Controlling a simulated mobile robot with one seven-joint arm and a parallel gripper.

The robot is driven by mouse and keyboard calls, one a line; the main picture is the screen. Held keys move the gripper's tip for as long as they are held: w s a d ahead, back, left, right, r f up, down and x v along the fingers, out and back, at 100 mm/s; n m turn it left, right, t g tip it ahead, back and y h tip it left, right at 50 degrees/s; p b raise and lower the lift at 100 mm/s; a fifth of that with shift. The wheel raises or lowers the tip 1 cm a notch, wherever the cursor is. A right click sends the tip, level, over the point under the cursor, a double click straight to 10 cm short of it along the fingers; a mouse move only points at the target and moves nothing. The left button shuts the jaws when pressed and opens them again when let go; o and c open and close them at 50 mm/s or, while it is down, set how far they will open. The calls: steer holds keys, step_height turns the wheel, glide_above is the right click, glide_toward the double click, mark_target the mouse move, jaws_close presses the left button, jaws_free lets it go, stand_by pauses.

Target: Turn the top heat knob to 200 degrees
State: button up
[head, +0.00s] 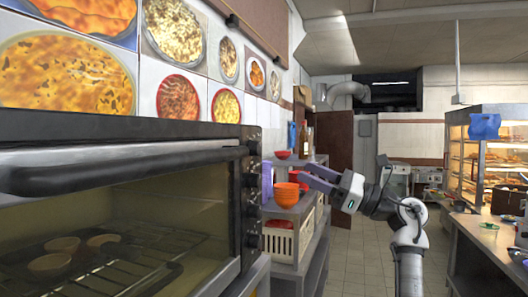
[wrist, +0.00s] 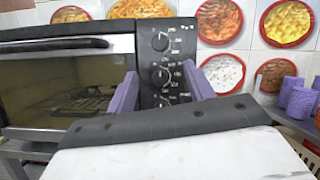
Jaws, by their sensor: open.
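The toaster oven (head: 100,205) fills the left of the head view, with its dark control panel (wrist: 178,62) at its right side. In the wrist view the top heat knob (wrist: 160,41) is round and dark, with white dial marks around it. A second knob (wrist: 159,76) sits below it, and a third (wrist: 163,102) is partly hidden by my gripper's body. My gripper (wrist: 160,69) is open and empty. Its two purple fingers stand either side of the panel, about level with the second knob and below the top one. In the head view my gripper (head: 308,176) is right of the panel, apart from it.
The oven door is shut, its long black handle (head: 120,168) jutting out beside the panel. Shelves to the right hold orange bowls (head: 287,194) and a white basket (head: 281,243). Purple cups (wrist: 300,101) stand right of my gripper. The aisle floor (head: 350,260) is clear.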

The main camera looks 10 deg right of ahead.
mark_target(260, 151)
steer(key=p+x, duration=0.3)
steer(key=x, duration=0.7)
steer(key=shift+a+r, duration=0.1)
steer(key=shift+r, duration=0.05)
steer(key=shift+w+a+r+p, duration=0.15)
steer(key=shift+w+a+p, duration=0.3)
steer(key=shift+a, duration=0.15)
steer(key=shift+c, duration=0.2)
steer(key=c, duration=0.9)
